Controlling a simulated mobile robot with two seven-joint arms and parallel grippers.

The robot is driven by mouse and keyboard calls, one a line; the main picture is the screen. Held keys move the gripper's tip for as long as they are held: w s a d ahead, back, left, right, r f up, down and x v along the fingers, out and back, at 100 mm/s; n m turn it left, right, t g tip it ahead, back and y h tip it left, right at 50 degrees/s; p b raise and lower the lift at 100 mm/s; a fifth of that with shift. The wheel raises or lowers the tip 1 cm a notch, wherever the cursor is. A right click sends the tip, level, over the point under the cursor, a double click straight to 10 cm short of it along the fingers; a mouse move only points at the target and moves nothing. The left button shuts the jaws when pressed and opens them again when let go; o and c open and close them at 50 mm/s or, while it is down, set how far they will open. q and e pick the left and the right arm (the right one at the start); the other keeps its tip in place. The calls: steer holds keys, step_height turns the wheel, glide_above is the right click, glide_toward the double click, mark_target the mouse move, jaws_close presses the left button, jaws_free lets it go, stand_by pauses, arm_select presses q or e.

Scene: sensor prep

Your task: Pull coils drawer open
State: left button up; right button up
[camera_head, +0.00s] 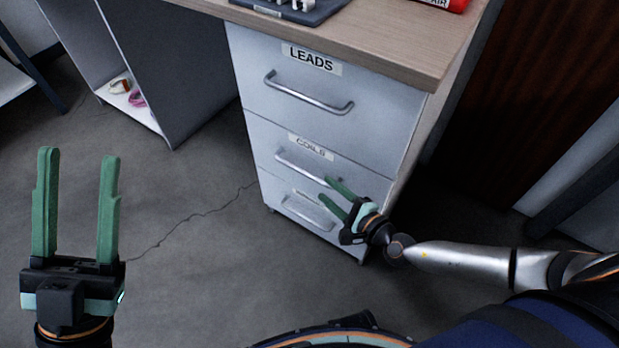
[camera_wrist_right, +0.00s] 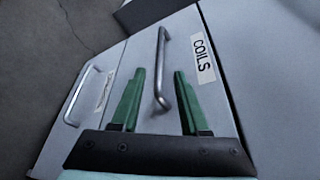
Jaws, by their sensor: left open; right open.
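The coils drawer (camera_head: 262,144) is the middle drawer of a grey cabinet and sits flush with the drawers around it. Its label reads COILS, and its metal bar handle (camera_head: 292,164) runs across the front. My right gripper (camera_head: 334,192) is open at the right end of this handle. In the right wrist view the coils handle (camera_wrist_right: 161,62) lies between the two green fingers (camera_wrist_right: 155,86), which are apart; whether they touch it I cannot tell. My left gripper (camera_head: 80,155) is open and empty, upright over the floor at the left, away from the cabinet.
The LEADS drawer (camera_head: 380,118) is above, shut, and a lower drawer with its own handle (camera_head: 310,212) is below. The wooden desktop (camera_head: 400,40) overhangs the cabinet. A dark tray (camera_head: 315,14) lies on it. An open shelf (camera_head: 140,112) stands left. Floor before the cabinet is clear.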

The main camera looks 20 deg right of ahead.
mark_target(313, 179)
steer(key=b+x, duration=0.2)
steer(key=x, duration=0.6)
steer(key=shift+w+a+f, duration=0.1)
steer(key=shift+a, duration=0.05)
jaws_close()
stand_by(1.1)
